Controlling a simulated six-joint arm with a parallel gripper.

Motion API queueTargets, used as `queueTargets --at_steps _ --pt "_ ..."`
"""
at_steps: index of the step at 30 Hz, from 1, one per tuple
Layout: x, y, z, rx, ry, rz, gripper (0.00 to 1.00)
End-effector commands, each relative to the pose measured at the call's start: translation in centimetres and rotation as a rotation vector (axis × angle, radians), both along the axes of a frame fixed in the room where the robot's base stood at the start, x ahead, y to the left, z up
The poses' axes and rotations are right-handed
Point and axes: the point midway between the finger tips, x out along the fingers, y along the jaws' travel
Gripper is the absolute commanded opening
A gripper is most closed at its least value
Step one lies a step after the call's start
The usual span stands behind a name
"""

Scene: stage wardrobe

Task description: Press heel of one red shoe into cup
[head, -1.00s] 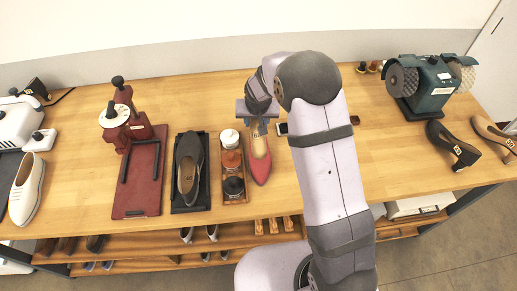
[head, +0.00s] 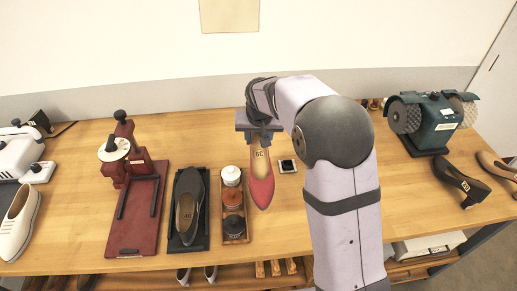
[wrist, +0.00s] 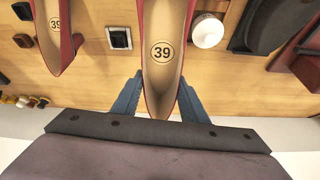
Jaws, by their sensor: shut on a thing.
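My gripper (head: 259,134) is shut on a red pointed shoe (head: 261,184), holding it by its heel end above the table with the toe toward the front. In the wrist view the blue fingers (wrist: 158,95) clasp both sides of this shoe (wrist: 163,75), whose tan insole reads 39. A second red shoe (wrist: 58,30) shows there, hidden by my arm in the head view. The held shoe's heel is hidden.
Left of the held shoe stand a wooden tray (head: 245,236) of jars, a dark shoe (head: 188,208) on a black tray and a dark-red press (head: 138,215). A green grinder (head: 436,120) and dark heeled shoes (head: 462,183) are at right. The table behind the press is clear.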

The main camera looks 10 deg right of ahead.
Motion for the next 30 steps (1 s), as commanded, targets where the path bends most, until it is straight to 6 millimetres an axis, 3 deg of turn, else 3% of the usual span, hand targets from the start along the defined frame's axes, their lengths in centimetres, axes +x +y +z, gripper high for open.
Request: queueTargets --at_steps 10,18,24,27,30 --pt "0.1 -1.2 1.3 0.001 0.000 -0.022 0.14" --pt "0.1 -7.2 2.1 0.002 0.002 -0.134 0.14" --pt "-0.9 -10.9 1.5 0.003 0.002 -0.223 0.14" --pt "-1.4 -12.3 1.0 0.003 0.002 -0.254 0.14" --pt "-1.3 -11.9 0.0 0.004 0.001 -0.206 0.14"
